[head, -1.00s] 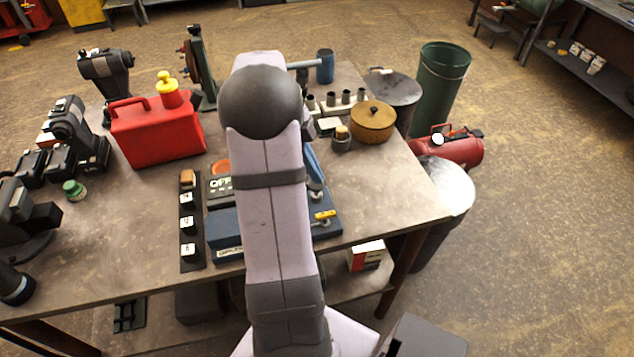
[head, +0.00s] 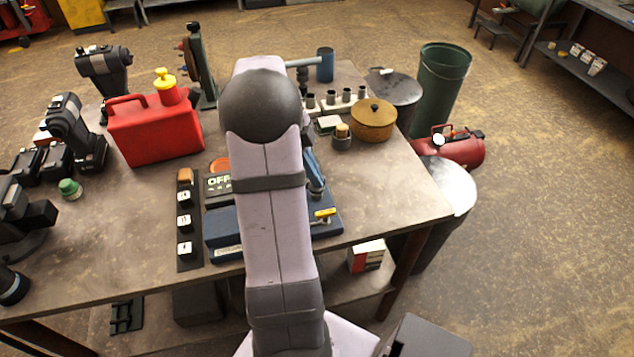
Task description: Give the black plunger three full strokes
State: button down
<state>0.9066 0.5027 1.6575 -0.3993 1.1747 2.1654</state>
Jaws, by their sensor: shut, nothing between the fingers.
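A blue device sits on the bench behind my arm. Its flat blue base (head: 222,240) shows left of my arm. A slanted blue part with a dark fitting (head: 315,183) and a yellow-handled lever (head: 325,213) show to the right. I cannot pick out the black plunger; my arm covers the middle of the device. My gripper is hidden behind my own arm, so its place relative to the plunger cannot be seen.
Left of the device are a black switch strip (head: 188,265) and a red fuel can (head: 155,135). A round brown tin (head: 373,122) and a row of dark sockets (head: 345,97) stand beyond it to the right. The bench's right front (head: 400,200) is clear.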

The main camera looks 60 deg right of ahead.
jog(key=shift+f, duration=0.35)
jog(key=shift+r, duration=0.1)
jog(key=shift+r+p, duration=1.65)
jog(key=shift+r, duration=0.85)
jog(key=shift+r, duration=0.1)
notch_tip(320, 180, up, 4)
jog(key=p, duration=0.3)
jog(key=shift+r+p, duration=0.2)
jog(key=shift+p, duration=0.1)
jog(key=shift+f, duration=0.1)
jog(key=shift+f+b, duration=2.4)
jog(key=shift+f, duration=0.85)
